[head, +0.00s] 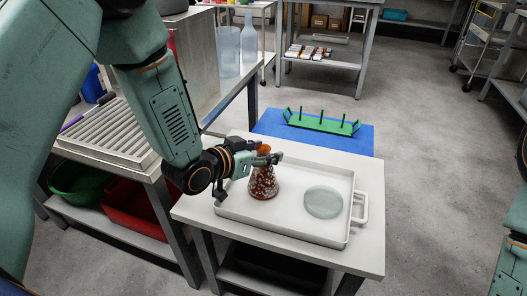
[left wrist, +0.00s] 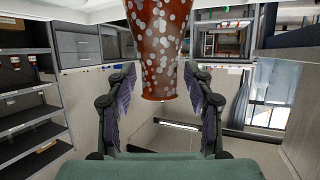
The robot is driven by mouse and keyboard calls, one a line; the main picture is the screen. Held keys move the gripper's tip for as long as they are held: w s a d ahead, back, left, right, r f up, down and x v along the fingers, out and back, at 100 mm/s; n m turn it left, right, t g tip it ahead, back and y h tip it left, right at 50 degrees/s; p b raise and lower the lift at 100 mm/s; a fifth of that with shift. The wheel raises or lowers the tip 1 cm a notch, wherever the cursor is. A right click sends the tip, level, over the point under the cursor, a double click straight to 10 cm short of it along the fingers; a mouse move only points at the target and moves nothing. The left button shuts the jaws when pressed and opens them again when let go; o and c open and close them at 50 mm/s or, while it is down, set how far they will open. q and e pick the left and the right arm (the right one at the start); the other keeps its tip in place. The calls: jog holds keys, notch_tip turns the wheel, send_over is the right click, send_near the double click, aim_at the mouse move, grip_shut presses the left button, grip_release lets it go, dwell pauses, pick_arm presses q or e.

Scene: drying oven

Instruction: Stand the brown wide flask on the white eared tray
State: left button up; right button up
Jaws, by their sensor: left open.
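The brown wide flask (head: 263,184), spotted with white, stands upright on the white eared tray (head: 293,228), left of its middle. My left gripper (head: 266,157) is at the flask's neck, coming in from the left. In the left wrist view the flask (left wrist: 158,45) reaches down between the open fingers (left wrist: 160,78), with a gap visible on each side. The flask's base is outside that view. My right gripper is not in view.
A clear round dish (head: 323,202) lies on the tray, right of the flask. The tray sits on a small white table (head: 364,254). A green pegged rack (head: 321,122) stands on a blue mat (head: 270,123) behind. A slatted grey surface (head: 108,132) is at the left.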

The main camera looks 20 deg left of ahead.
pick_arm(q)
jog(key=shift+r, duration=0.15)
jog(key=shift+s+a+r, duration=0.15)
jog(key=shift+s+a, duration=0.05)
jog(key=shift+s, duration=0.05)
jog(key=p+v, duration=0.5)
jog(key=v, duration=0.6)
jog(key=shift+s, duration=0.2)
